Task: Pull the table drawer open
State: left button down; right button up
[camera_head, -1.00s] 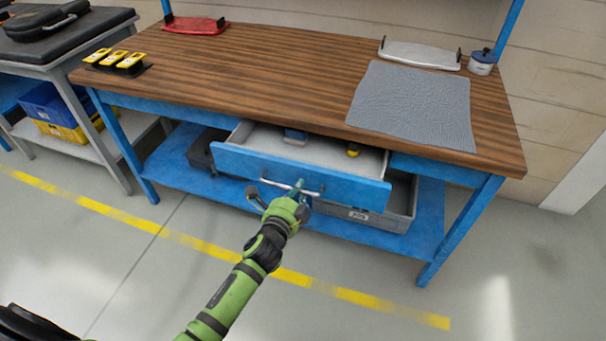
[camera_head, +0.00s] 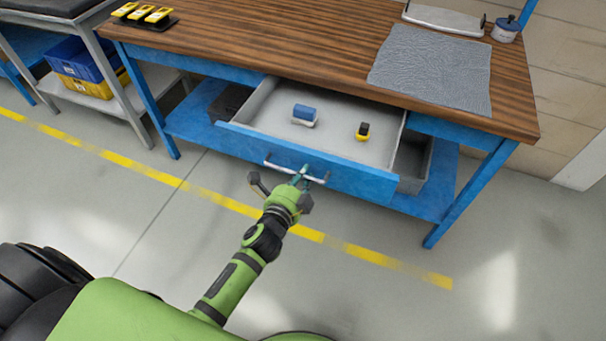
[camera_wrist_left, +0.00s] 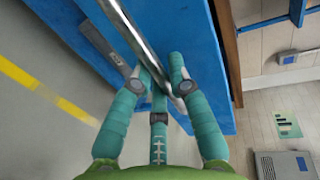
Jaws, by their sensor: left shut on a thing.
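The table drawer (camera_head: 345,174) has a blue front and a pale grey inside, and it stands well out from under the wooden tabletop (camera_head: 290,50). Its silver bar handle (camera_head: 283,168) runs along the front. My left gripper (camera_head: 302,178) is at the handle. In the left wrist view the teal fingers of the left gripper (camera_wrist_left: 164,88) are closed around the silver handle (camera_wrist_left: 140,42). My right gripper is not in view.
A grey mat (camera_head: 432,70) and a white tray (camera_head: 444,17) lie on the tabletop. Yellow devices (camera_head: 142,13) sit at its left end. A grey bin (camera_head: 412,165) stands on the lower shelf. The floor before the drawer is open, with a yellow line (camera_head: 240,208).

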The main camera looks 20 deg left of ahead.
pick_arm(q)
jog(key=c, duration=1.4)
grip_release()
jog(key=shift+c, duration=0.2)
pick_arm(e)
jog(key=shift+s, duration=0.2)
pick_arm(q)
jog(key=v, duration=1.2)
